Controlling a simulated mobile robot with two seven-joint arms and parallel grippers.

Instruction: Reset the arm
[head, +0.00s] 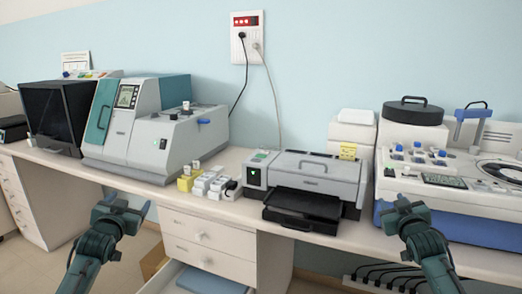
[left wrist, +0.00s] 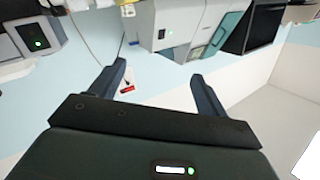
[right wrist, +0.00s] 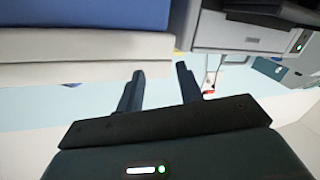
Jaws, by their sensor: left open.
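My left gripper (head: 123,206) is raised in front of the bench at the left, below the teal and grey machine (head: 150,130). It is empty, and its two fingers stand wide apart in the left wrist view (left wrist: 160,82). My right gripper (head: 405,203) is raised at the right, in front of the blue-based white machine (head: 455,227). It is empty, and its fingers stand apart in the right wrist view (right wrist: 160,75). Neither gripper touches anything that I can see.
The bench (head: 245,208) carries a grey printer-like device (head: 316,172), small white and yellow boxes (head: 208,184) and a black box-shaped unit (head: 60,115). A drawer (head: 195,280) below stands open. Black cables (head: 385,276) hang under the bench at the right.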

